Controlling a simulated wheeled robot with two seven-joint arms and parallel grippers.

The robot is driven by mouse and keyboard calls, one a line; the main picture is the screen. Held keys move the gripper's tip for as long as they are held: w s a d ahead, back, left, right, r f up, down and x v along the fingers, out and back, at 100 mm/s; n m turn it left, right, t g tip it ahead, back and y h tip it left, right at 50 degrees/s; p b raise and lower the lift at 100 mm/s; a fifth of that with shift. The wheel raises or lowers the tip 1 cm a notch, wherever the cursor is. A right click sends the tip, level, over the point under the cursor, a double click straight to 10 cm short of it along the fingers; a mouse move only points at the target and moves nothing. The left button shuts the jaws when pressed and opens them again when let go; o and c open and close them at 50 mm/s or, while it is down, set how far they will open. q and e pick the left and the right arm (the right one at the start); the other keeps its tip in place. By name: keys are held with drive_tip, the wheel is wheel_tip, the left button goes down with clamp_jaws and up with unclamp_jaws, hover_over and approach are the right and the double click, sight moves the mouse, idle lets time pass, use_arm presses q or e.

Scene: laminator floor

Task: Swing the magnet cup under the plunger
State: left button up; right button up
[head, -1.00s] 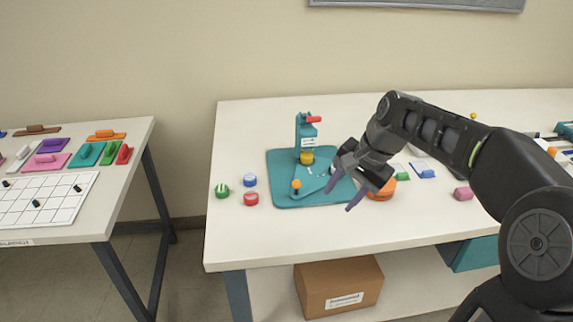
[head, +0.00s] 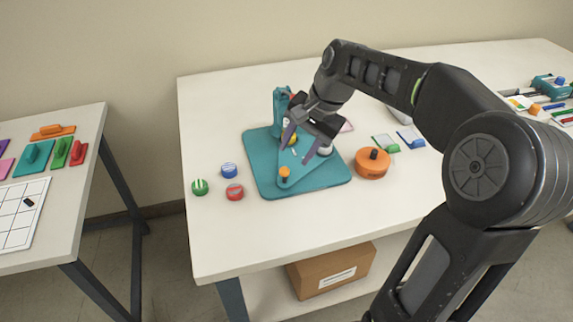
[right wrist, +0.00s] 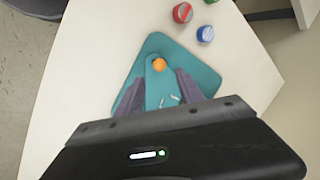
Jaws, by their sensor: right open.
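The teal press (head: 277,103) stands at the back of its teal base plate (head: 332,179); my right gripper partly hides it. A flat teal swing plate on the base carries an orange knob (head: 284,172) at its front corner and a white cup (head: 325,150) at its right. A yellow cup (head: 293,139) shows behind the fingers, close to the press. The plunger is hidden. My right gripper (head: 297,151) is open above the swing plate, behind the knob. In the right wrist view the knob (right wrist: 159,65) lies just beyond the purple fingertips (right wrist: 158,79), with nothing gripped.
Green (head: 200,187), blue (head: 229,170) and red (head: 235,192) round pieces lie left of the base. An orange round block (head: 372,163) stands close to its right edge. The table front is clear. A second table (head: 70,190) stands left, beyond a gap.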

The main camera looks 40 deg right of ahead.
sight(286, 169)
drive_tip(key=x, duration=0.7)
drive_tip(key=shift+f, duration=0.15)
clamp_jaws()
idle(1.2)
